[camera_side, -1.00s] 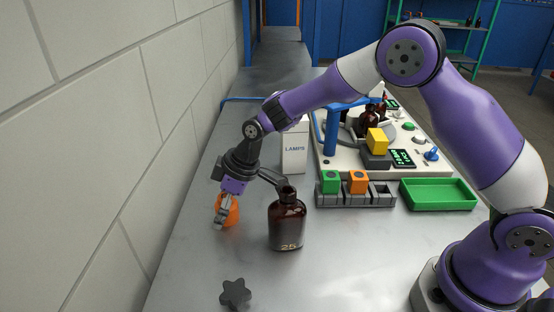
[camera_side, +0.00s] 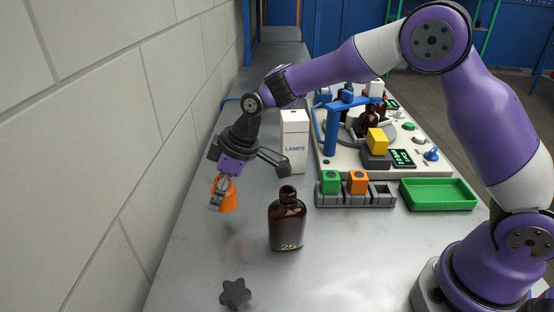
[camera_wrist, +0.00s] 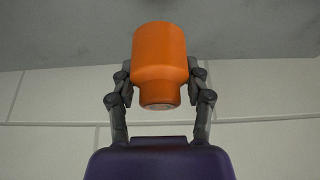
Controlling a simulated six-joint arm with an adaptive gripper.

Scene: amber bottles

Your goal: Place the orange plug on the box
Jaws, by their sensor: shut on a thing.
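My gripper (camera_side: 218,194) is shut on the orange plug (camera_side: 228,200) and holds it above the table, left of the brown bottle. In the wrist view the plug (camera_wrist: 160,55) sits between the two fingers (camera_wrist: 160,88), its wide part away from the palm and its narrow neck toward it. The box is a white upright carton marked "LAMPS" (camera_side: 294,148), standing behind and to the right of my gripper. Its top is free of objects and it is apart from the plug.
An amber bottle (camera_side: 287,222) stands upright near the gripper. A dark star knob (camera_side: 235,293) lies in front. A grey rack (camera_side: 330,200) holds green and orange blocks. A green tray (camera_side: 438,205) and a machine panel (camera_side: 330,166) are right. A wall (camera_side: 120,150) runs close on the left.

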